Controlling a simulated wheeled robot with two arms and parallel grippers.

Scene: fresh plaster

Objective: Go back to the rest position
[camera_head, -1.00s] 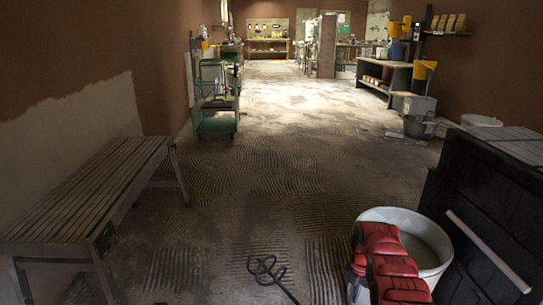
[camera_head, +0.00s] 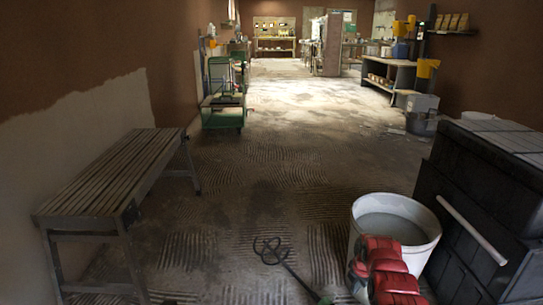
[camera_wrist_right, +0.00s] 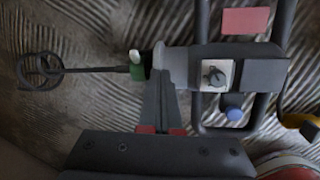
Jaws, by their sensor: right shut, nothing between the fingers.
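My right gripper (camera_wrist_right: 160,90) shows in the right wrist view with its two dark fingers together and nothing between them. The fingers appear over the handle end of a mixer (camera_wrist_right: 240,75) on the floor. The gap between them is hard to judge. In the head view my red right arm (camera_head: 385,268) is at the lower right, in front of the white bucket (camera_head: 395,205), and covers part of it. The mixer's whisk (camera_head: 268,250) lies left of the bucket, with its body cut off by the lower edge. My left gripper is not in view.
A slatted bench (camera_head: 115,175) stands along the left wall. Black crates (camera_head: 475,215) are stacked at the right beside the bucket. A green cart (camera_head: 222,115) stands further back on the left. The middle floor is open toward the far shelves.

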